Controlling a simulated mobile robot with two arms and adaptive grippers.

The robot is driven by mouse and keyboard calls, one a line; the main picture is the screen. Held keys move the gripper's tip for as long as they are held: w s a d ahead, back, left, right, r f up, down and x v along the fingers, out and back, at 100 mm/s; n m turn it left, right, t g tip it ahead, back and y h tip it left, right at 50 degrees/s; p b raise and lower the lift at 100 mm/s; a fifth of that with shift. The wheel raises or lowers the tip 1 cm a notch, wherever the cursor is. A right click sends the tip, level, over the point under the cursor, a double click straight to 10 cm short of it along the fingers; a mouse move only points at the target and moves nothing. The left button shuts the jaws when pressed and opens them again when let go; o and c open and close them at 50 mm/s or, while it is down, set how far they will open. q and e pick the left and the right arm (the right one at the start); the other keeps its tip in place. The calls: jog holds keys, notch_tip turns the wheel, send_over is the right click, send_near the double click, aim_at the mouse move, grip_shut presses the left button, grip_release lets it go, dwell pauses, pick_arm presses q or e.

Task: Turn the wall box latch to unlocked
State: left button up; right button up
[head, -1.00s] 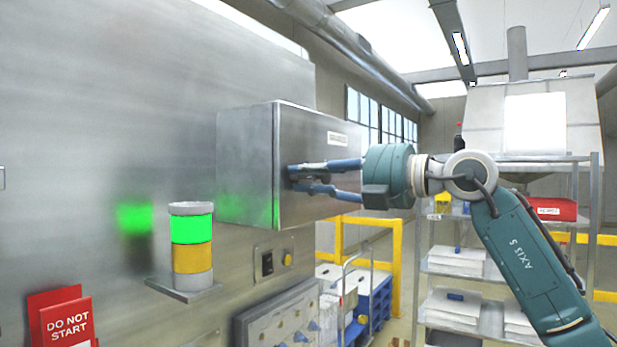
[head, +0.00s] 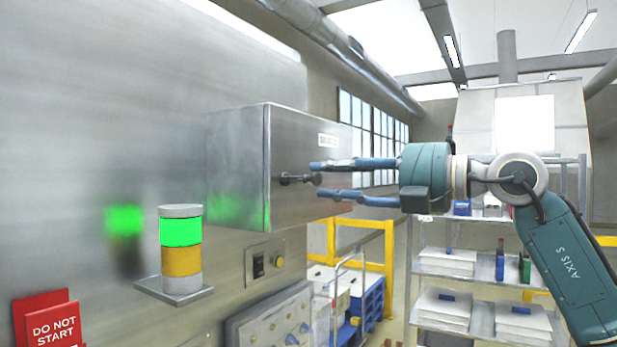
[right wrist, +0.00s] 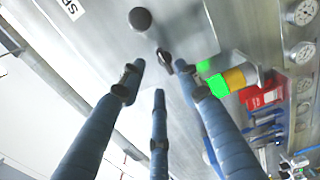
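The metal wall box (head: 237,170) sticks out from the steel panel at mid-left of the head view. In the right wrist view, a dark round knob (right wrist: 140,19) and a black lever-like part (right wrist: 165,60) show beyond the spread fingertips. Any lock marking is too small to read. My left gripper is out of view.
A stack light (head: 181,231), lit green, stands on a small shelf left of and below the box. A red "DO NOT START" sign (head: 52,325) is at lower left. A switch plate (head: 265,263) sits below the box. Shelving (head: 470,270) stands at the right.

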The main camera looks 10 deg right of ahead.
jog(key=v, duration=0.5)
jog(key=shift+s+d, duration=0.2)
jog(key=shift+s, duration=0.05)
